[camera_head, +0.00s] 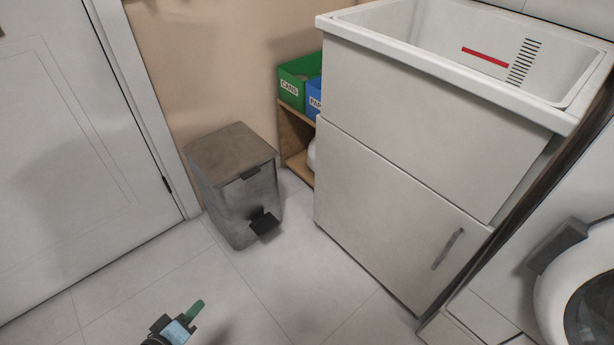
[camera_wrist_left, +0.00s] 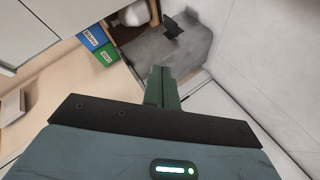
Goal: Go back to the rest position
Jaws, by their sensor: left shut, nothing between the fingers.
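My left gripper (camera_head: 195,309) shows at the bottom of the head view, above the tiled floor, with its green fingers together. In the left wrist view the same gripper (camera_wrist_left: 161,72) has its fingers closed side by side, with nothing held between them. It points toward the grey pedal bin, which stands apart from it. My right gripper is not in view.
A grey pedal bin (camera_head: 232,172) stands by the wall beside a white door (camera_head: 70,150). A wooden shelf (camera_head: 296,140) holds a green box (camera_head: 296,82) and a blue box (camera_head: 314,97). A white sink cabinet (camera_head: 390,205) and washing machine (camera_head: 585,290) stand right. Floor between is clear.

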